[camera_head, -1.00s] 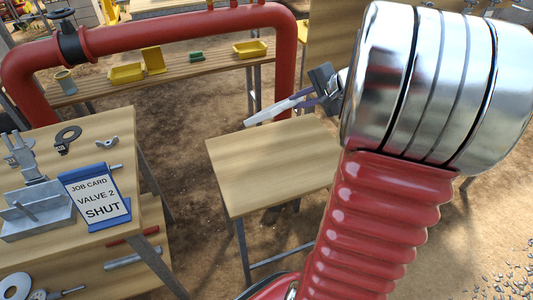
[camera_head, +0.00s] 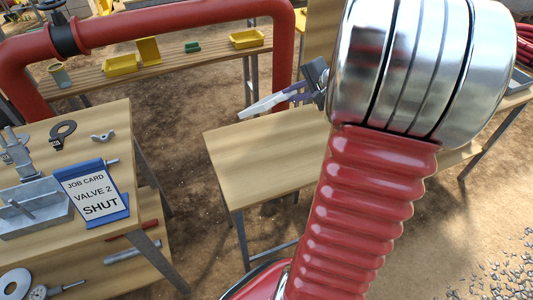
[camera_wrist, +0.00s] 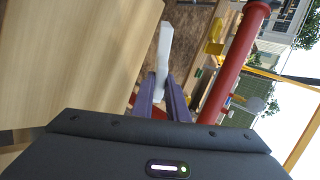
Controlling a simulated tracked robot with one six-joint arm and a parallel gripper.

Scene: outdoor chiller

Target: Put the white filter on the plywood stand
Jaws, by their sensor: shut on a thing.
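The white filter (camera_head: 262,106) is a thin pale piece, seen nearly edge-on in the head view. It also shows in the wrist view (camera_wrist: 164,48), sticking out beyond my fingers. My gripper (camera_head: 294,96) is shut on its near end; the purple-grey fingers also show in the wrist view (camera_wrist: 161,92). The plywood stand (camera_head: 262,165) is a small wooden-topped table with grey metal legs. In the head view the filter appears over the stand's back left edge; its height above the top is unclear. My arm hides the stand's right part. The stand top looks bare where visible.
A red pipe (camera_head: 190,22) arches behind. A back shelf (camera_head: 190,57) carries yellow trays. Sandy ground lies between.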

